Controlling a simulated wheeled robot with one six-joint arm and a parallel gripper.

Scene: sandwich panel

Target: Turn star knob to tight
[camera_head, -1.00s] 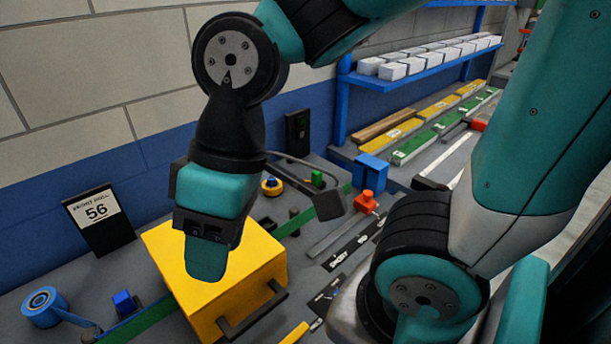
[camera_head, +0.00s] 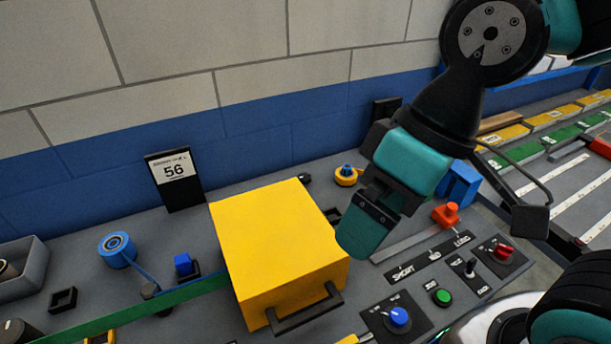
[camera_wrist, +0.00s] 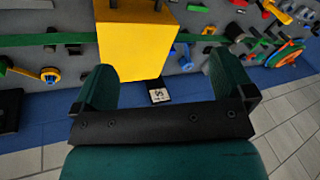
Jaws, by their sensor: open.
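No knob is plainly star-shaped or marked tight, so I cannot tell for certain which is the star knob. A small round yellow knob with a blue top (camera_head: 346,176) stands behind the box, near the wall; a yellow round part (camera_wrist: 49,75) shows at the left in the wrist view. A blue knob (camera_head: 398,316) and a red knob (camera_head: 503,250) sit on dark labelled plates at the front right. My gripper (camera_head: 365,228) is above the panel, right of the yellow box and apart from the knobs. In the wrist view my gripper (camera_wrist: 160,65) has its fingers wide apart, with nothing held.
A large yellow box with a dark handle (camera_head: 275,240) rises beside my gripper. A sign reading 56 (camera_head: 174,180) stands by the wall. A red-orange slider knob (camera_head: 447,214), a green button (camera_head: 442,297) and a blue block (camera_head: 461,184) lie to the right. A blue roll (camera_head: 117,249) is left.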

